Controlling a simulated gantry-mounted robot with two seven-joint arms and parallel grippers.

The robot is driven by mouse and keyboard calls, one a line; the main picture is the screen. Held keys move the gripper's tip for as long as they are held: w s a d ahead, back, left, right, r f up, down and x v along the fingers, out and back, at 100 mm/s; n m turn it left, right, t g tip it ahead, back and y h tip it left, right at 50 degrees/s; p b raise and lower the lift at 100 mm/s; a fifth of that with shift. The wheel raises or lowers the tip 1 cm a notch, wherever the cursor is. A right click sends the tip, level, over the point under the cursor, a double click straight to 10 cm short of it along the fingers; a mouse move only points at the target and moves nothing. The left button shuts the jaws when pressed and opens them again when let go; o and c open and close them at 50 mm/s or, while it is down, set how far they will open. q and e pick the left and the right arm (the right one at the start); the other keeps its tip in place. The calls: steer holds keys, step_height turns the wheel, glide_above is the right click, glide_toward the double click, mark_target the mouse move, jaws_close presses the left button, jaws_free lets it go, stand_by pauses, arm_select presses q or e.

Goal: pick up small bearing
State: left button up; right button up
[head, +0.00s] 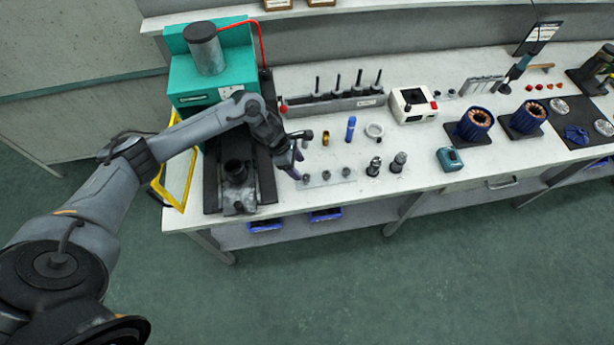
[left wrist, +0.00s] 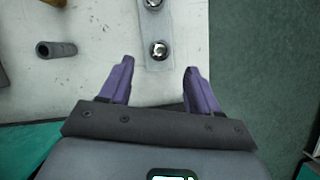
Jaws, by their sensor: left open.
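Several small metal bearings stand in a row on a pale strip (left wrist: 156,30) on the bench. In the head view, a bearing (head: 306,178) stands at the strip's left end, close to my left gripper (head: 296,166). In the left wrist view this nearest bearing (left wrist: 160,50) is a silvery ring with a dark centre. It shows just beyond and between the purple fingertips of the left gripper (left wrist: 159,68). These are apart with nothing between them. Another bearing (left wrist: 154,3) is cut by the top edge. I cannot tell their sizes apart. My right gripper is out of view.
A dark grey sleeve (left wrist: 57,50) lies left of the fingers. A teal press (head: 210,75) stands left of the gripper. Behind are a rack of tools (head: 335,103), a blue cylinder (head: 351,128) and a white ring (head: 374,130). Two dark fittings (head: 374,167) stand right of the strip.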

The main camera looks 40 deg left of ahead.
mark_target(307, 178)
arm_select(q)
steer(key=shift+p+x, duration=0.3)
steer(key=shift+x, duration=2.4)
steer(key=c, duration=0.9)
